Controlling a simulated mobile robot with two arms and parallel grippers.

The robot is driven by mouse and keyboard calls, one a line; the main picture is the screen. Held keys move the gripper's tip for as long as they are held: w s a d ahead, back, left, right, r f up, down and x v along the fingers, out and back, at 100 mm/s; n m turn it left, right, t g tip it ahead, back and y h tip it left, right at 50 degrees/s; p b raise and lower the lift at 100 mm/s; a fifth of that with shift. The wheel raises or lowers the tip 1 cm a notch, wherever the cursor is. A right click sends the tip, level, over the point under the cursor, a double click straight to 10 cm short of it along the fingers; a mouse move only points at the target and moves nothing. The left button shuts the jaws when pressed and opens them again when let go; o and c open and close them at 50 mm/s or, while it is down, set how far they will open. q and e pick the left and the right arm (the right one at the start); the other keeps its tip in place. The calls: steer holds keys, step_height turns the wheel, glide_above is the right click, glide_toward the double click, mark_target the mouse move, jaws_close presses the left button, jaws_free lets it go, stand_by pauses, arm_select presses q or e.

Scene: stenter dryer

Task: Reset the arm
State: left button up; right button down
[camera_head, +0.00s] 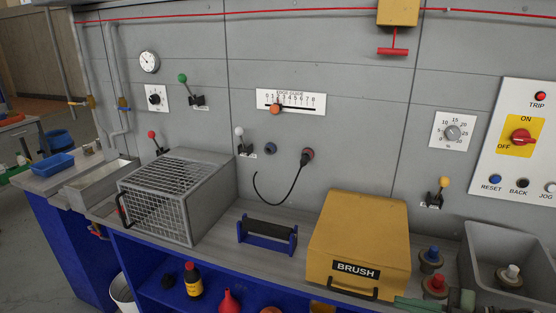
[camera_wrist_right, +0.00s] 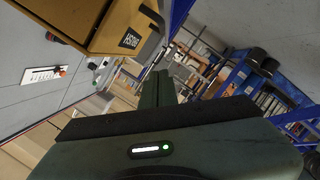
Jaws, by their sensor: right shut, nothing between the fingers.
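My right gripper (camera_head: 408,303) shows as a green shape at the bottom edge of the head view, in front of the yellow box labelled BRUSH (camera_head: 362,235) and close to its lower right corner. In the right wrist view my right gripper's fingers (camera_wrist_right: 155,88) are together with nothing between them. The yellow box (camera_wrist_right: 112,28) shows tilted at the top left there, apart from the fingers. I cannot tell from the head view how far the gripper is from the box's front. My left gripper is in neither view.
A wire cage box (camera_head: 165,205) and a blue stand with a dark roller (camera_head: 267,236) sit on the bench. A grey bin (camera_head: 475,245) and capped bottles (camera_head: 431,262) stand right of the yellow box. The wall panel carries levers, dials and a red switch (camera_head: 521,137).

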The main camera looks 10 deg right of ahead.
steer(key=s+a+f+m+t+h, duration=0.1)
steer(key=a+f+m+h, duration=0.3)
steer(key=f+m+h, duration=0.85)
steer(key=s+a+f+m+g+y, duration=0.15)
steer(key=s+a+m+g, duration=0.25)
steer(key=s+a+g, duration=0.8)
steer(key=s+a+f+t, duration=0.1)
steer(key=s+f, duration=0.1)
steer(key=f, duration=1)
steer(key=s+a+f+t, duration=0.1)
steer(key=s+f, duration=0.1)
steer(key=f, duration=1.1)
steer(key=s+d+f+g, duration=0.1)
steer(key=s+d+f, duration=0.2)
steer(key=s+f, duration=1.4)
steer(key=shift+s+f+n+h, duration=0.15)
steer(key=shift+s+n+h, duration=0.15)
steer(key=shift+n, duration=0.15)
